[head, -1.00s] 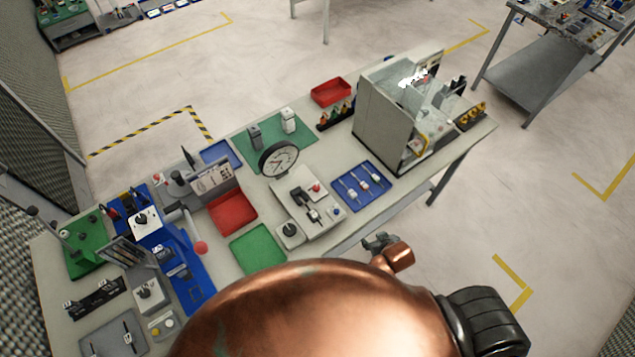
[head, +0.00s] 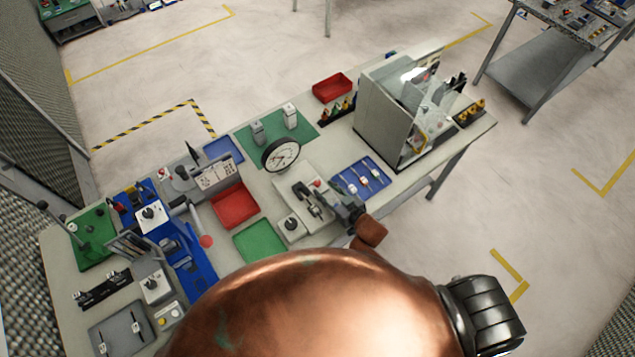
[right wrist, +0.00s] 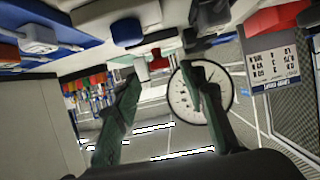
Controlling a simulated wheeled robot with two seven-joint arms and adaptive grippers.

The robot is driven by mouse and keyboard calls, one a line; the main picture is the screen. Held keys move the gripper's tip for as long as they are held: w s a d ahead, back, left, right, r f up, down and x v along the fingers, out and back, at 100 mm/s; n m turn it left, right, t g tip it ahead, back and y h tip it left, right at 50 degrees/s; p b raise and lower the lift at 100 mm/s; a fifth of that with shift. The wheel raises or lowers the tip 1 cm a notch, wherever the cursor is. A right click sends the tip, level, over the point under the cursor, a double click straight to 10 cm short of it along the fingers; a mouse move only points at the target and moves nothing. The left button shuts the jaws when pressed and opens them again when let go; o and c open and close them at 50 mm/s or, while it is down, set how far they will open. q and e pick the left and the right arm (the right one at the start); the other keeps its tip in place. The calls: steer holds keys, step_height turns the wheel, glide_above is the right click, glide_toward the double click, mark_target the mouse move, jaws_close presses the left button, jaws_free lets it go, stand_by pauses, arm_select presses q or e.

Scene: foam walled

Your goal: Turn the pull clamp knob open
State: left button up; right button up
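A white fixture plate (head: 318,222) on the bench carries a dark clamp mechanism (head: 310,200), a red button (head: 317,183) and a round gauge (head: 281,154) behind it. A dark knob (head: 291,224) sits on a grey box at its front left; I cannot tell which part is the pull clamp knob. My right gripper (head: 346,213) is at the plate's right end, hiding part of it. In the right wrist view, its fingers (right wrist: 160,80) are spread with nothing held. A dark blue knob (right wrist: 127,32), the red button (right wrist: 158,61) and the gauge (right wrist: 205,92) show beyond them. My left gripper is out of view.
A blue tray of tools (head: 361,178) lies right of the fixture, close to the gripper. A tall grey enclosure (head: 384,122) stands farther right. Green (head: 259,241) and red trays (head: 234,205) lie to the left. My copper-coloured body covers the lower middle of the head view.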

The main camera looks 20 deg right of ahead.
mark_target(319, 184)
steer(key=x, duration=0.6)
steer(key=shift+w+f, duration=0.1)
steer(key=shift+w, duration=0.05)
steer(key=shift+c, duration=0.7)
jaws_close()
